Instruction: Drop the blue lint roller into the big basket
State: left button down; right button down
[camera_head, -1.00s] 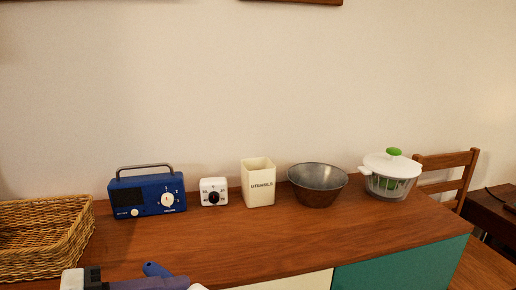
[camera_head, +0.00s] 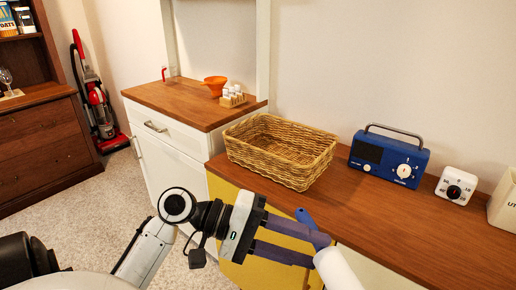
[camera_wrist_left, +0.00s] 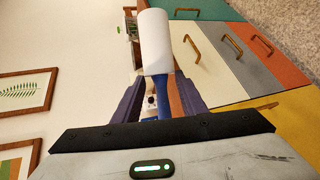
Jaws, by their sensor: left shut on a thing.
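The lint roller has a blue handle (camera_head: 312,229) and a white roll (camera_head: 337,270). My left gripper (camera_head: 308,246) is shut on the blue handle and holds it in front of the counter's front edge. In the left wrist view the white roll (camera_wrist_left: 154,42) sticks out beyond the fingers of my left gripper (camera_wrist_left: 158,98), with the blue handle between them. The big wicker basket (camera_head: 270,160) stands on the counter, up and to the left of the gripper, apart from it. It looks empty. My right gripper is not in view.
A blue radio (camera_head: 388,157), a white timer (camera_head: 456,186) and a cream utensil box (camera_head: 505,205) stand right of the basket. A lower white cabinet (camera_head: 175,140) carries an orange bowl (camera_head: 215,86). The wooden counter (camera_head: 400,232) is clear in front of the radio.

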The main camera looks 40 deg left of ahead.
aim_at(282, 150)
jog(key=u, duration=1.2)
